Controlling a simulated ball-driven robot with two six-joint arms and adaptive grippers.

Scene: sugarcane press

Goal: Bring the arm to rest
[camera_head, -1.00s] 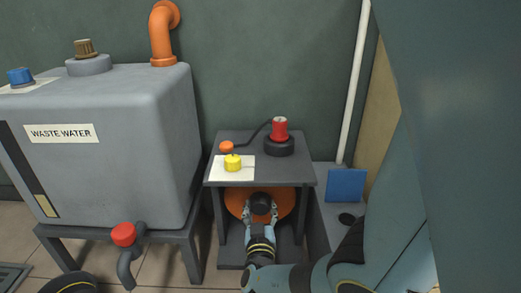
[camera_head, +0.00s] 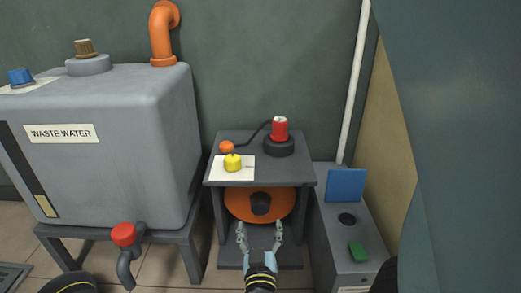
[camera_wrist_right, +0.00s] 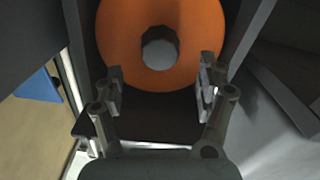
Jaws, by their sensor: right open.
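My right gripper (camera_head: 260,236) is open and empty in front of the small dark stand, below its top. In the right wrist view the two fingers of my right gripper (camera_wrist_right: 162,90) are spread apart, with nothing between them. Beyond them is an orange disc (camera_head: 236,205) with a dark round knob (camera_head: 260,204) at its middle, inside the stand. The disc also shows in the right wrist view (camera_wrist_right: 118,45), with the knob (camera_wrist_right: 160,48) clear of the fingers. My left gripper does not show in either view.
On the stand top (camera_head: 300,172) are a yellow knob (camera_head: 232,162), an orange button (camera_head: 226,147) and a red cylinder (camera_head: 280,129). A grey waste water tank (camera_head: 110,170) stands left, its red-handled tap (camera_head: 123,234) jutting forward. A grey box with a green button (camera_head: 357,252) stands right.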

